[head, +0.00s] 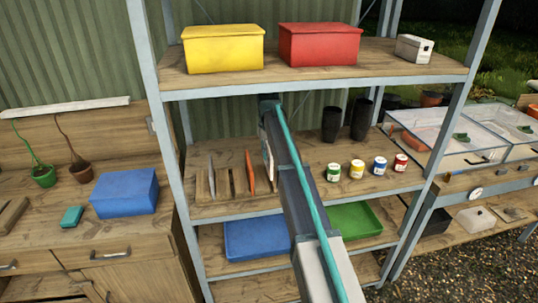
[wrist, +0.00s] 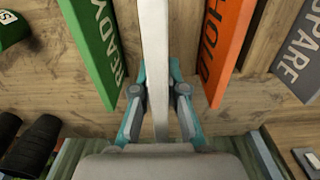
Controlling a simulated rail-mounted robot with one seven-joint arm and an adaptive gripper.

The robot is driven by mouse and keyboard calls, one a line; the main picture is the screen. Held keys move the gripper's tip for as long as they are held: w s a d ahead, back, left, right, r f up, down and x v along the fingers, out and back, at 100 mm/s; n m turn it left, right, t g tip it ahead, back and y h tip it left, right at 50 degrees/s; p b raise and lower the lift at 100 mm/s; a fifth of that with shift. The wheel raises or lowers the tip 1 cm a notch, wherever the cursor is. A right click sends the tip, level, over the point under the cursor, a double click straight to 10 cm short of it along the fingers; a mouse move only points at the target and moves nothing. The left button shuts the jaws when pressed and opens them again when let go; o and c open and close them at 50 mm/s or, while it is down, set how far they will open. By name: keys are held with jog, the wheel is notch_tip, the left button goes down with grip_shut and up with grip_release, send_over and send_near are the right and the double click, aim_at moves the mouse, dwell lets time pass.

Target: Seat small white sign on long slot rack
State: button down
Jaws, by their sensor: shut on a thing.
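The small white sign (wrist: 154,45) stands edge-on in the middle of the wrist view. My gripper (wrist: 159,98) is shut on it, one teal finger on each side. A green READY sign (wrist: 96,45) stands to its left and an orange HOLD sign (wrist: 224,45) to its right, both apart from it. In the head view the white sign (head: 267,160) shows beside my arm, right of the orange sign. The long slot rack (head: 224,184) is on the middle shelf. My arm hides its right part and my gripper. I cannot tell whether the white sign's foot is in a slot.
A grey SPARE sign (wrist: 301,50) stands beyond the orange one. Several paint tins (head: 356,169) and two black pots (head: 331,124) stand right of my arm. The upper shelf (head: 330,77) with yellow (head: 222,48) and red (head: 318,45) boxes is overhead.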

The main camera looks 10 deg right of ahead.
aim_at(268, 165)
jog(key=shift+f+b, duration=1.25)
jog(key=shift+f, duration=1.7)
jog(key=shift+f, duration=0.2)
jog(key=c, duration=1.1)
grip_release()
jog(key=shift+c, duration=0.2)
notch_tip(268, 165, up, 12)
